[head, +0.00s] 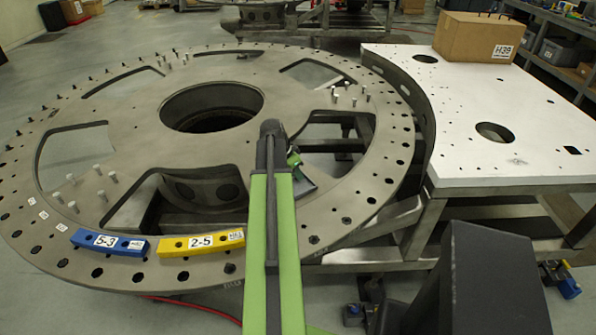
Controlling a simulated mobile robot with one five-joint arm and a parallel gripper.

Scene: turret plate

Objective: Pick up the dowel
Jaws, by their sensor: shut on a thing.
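My gripper (304,182) shows only in part, as a dark piece just right of the end of my green arm, over an opening in the plate. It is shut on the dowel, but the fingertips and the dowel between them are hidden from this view. Other grey dowels stand upright on the round turret plate (330,218): a group at the front left (103,170), a group at the back (185,58) and a group at the right (364,90). My gripper is apart from these groups.
A blue block marked 5-3 (88,240) and a yellow block marked 2-5 (180,246) lie on the plate's front rim. A pale side table (475,110) with a cardboard box (478,36) stands at the right. The plate has large openings and a round central hole.

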